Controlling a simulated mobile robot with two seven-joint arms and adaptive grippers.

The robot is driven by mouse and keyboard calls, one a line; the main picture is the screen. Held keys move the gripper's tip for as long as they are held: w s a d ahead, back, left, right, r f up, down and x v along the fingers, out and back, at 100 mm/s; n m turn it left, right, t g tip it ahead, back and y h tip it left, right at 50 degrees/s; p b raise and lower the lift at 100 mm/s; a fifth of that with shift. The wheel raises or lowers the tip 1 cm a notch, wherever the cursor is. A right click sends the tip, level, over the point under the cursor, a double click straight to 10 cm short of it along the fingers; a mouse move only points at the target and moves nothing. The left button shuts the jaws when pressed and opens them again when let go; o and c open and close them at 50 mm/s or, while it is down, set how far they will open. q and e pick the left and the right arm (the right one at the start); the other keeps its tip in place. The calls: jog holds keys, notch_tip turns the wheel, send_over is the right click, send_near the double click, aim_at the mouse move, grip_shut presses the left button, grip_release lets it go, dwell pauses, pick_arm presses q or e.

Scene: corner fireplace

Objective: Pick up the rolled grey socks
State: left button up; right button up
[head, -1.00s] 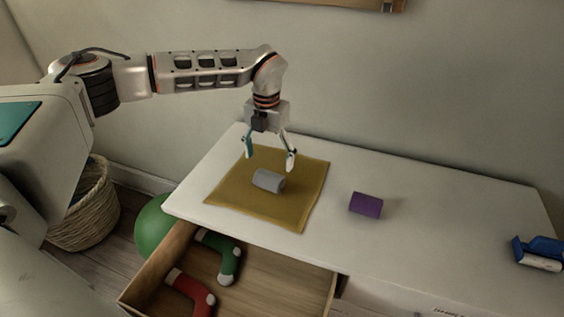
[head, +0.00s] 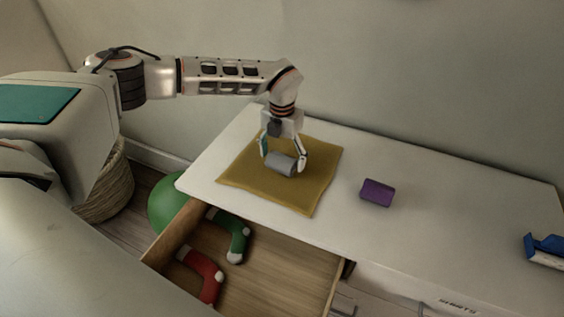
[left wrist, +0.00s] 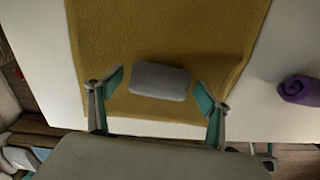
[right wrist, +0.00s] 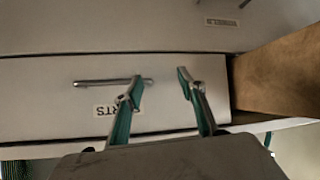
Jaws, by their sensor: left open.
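The rolled grey socks (head: 281,163) lie on a mustard cloth (head: 312,190) on top of the white dresser. My left gripper (head: 283,165) is open and has come down over them, with one finger at each end of the roll. In the left wrist view the grey socks (left wrist: 160,81) lie between and just beyond the open fingertips (left wrist: 160,85), with gaps on both sides. My right gripper (right wrist: 160,80) is open and empty in front of a closed drawer with a bar handle (right wrist: 112,82).
A purple roll (head: 377,192) lies right of the cloth on the dresser top (head: 440,205). A blue and white item (head: 546,250) is at the far right. An open drawer (head: 262,262) below holds green (head: 234,238) and red (head: 204,275) socks. A wicker basket (head: 108,192) and green ball (head: 166,207) stand left.

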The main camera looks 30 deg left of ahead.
pick_arm(q)
jog(key=shift+c, duration=0.3)
jog(key=c, duration=1.1)
jog(key=shift+o, duration=0.2)
